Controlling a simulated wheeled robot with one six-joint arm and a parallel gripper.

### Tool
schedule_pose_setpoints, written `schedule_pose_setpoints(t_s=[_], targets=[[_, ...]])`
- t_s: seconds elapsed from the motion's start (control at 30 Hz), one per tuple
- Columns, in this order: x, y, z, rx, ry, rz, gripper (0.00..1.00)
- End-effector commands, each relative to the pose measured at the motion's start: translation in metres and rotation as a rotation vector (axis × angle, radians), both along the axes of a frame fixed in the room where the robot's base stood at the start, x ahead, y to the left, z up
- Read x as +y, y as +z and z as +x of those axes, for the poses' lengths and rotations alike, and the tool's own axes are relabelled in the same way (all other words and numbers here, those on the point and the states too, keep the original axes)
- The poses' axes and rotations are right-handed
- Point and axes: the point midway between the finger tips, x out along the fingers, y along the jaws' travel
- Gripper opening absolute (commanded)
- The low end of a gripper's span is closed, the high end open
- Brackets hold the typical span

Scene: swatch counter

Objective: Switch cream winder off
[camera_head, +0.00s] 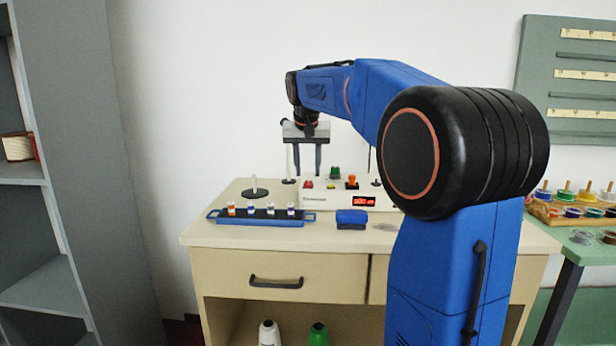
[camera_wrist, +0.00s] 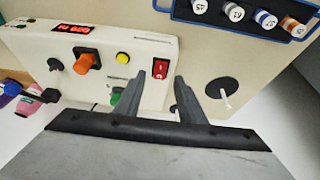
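The cream winder (camera_head: 334,200) stands at the back of the counter, and its control face (camera_wrist: 60,42) shows upside down in the wrist view. Its red display (camera_wrist: 75,29) is lit, also in the head view (camera_head: 363,201). A red rocker switch (camera_wrist: 160,70) sits near one end of the box, beside a yellow button (camera_wrist: 123,58) and an orange knob (camera_wrist: 87,61). My gripper (camera_head: 308,172) is open and empty, pointing down above the switch end of the winder. In the wrist view its fingers (camera_wrist: 171,76) are apart, one close beside the switch; contact cannot be told.
A blue tray (camera_head: 262,219) with several small spools lies in front of the winder. A black disc with a white rod (camera_head: 255,192) stands left. A dark blue block (camera_head: 352,219) lies front right. A green knob (camera_head: 335,172) rises from the winder.

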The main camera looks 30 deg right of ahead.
Motion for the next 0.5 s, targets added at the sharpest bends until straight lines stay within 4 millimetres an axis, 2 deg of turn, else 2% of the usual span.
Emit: schedule_pose_setpoints(t_s=[0.2, 0.5], targets=[[-0.005, -0.023, 0.008, 0.000, 0.000, 0.000, 0.36], [-0.007, -0.030, 0.010, 0.000, 0.000, 0.000, 0.36]])
